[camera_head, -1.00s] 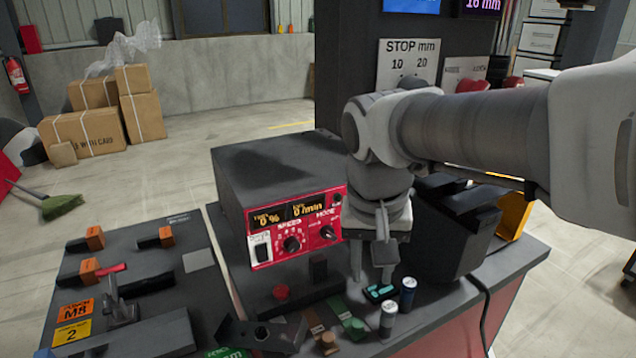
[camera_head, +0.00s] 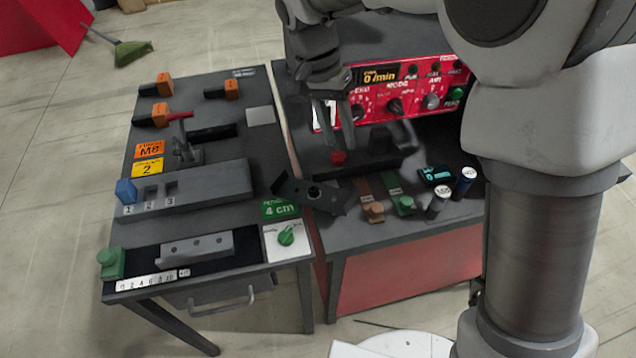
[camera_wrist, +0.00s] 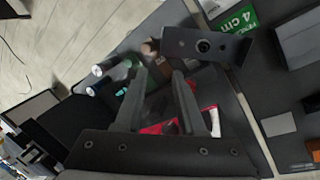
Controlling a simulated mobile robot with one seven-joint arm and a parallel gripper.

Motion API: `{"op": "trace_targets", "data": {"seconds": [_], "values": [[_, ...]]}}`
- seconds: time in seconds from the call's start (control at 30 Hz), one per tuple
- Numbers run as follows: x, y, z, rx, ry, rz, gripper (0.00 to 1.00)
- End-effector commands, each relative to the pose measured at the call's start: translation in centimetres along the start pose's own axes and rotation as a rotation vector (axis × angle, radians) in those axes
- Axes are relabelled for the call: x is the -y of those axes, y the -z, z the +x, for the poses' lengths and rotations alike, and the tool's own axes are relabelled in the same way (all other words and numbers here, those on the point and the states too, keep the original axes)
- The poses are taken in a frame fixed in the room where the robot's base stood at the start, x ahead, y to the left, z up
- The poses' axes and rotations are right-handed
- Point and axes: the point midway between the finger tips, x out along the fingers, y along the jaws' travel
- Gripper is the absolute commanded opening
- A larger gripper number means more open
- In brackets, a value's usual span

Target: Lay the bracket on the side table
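A dark angled bracket (camera_head: 313,193) with a round hole lies across the seam between the two work surfaces, by the left edge of the right-hand bench (camera_head: 385,229). It also shows in the wrist view (camera_wrist: 204,45), ahead of the fingers. My gripper (camera_head: 338,125) hangs fingers down before the red control panel, above and behind the bracket and apart from it. In the wrist view my gripper (camera_wrist: 161,80) has its fingers apart with nothing held between them. I cannot tell which surface is called the side table; the left one (camera_head: 230,100) is a dark table.
The red control panel (camera_head: 395,97) stands close behind my gripper. A brown knob (camera_head: 375,211), a green knob (camera_head: 404,205) and two small cylinders (camera_head: 439,203) stand right of the bracket. The left table holds orange-ended blocks, a clamp (camera_head: 183,140) and a slotted grey block (camera_head: 190,190).

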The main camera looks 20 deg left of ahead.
Motion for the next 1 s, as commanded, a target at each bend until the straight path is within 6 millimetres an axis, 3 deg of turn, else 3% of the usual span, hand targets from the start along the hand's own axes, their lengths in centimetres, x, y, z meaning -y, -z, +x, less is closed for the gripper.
{"op": "trace_targets", "data": {"seconds": [0.03,0.3,0.67,1.0], "values": [[0.0,0.0,1.5,0.003,-0.004,0.0,0.39],[0.0,-0.1,7.2,0.003,-0.002,0.0,0.39],[0.0,-0.2,10.4,0.002,-0.001,-0.001,0.39],[0.3,-0.9,14.7,0.001,0.001,-0.001,0.39]]}}
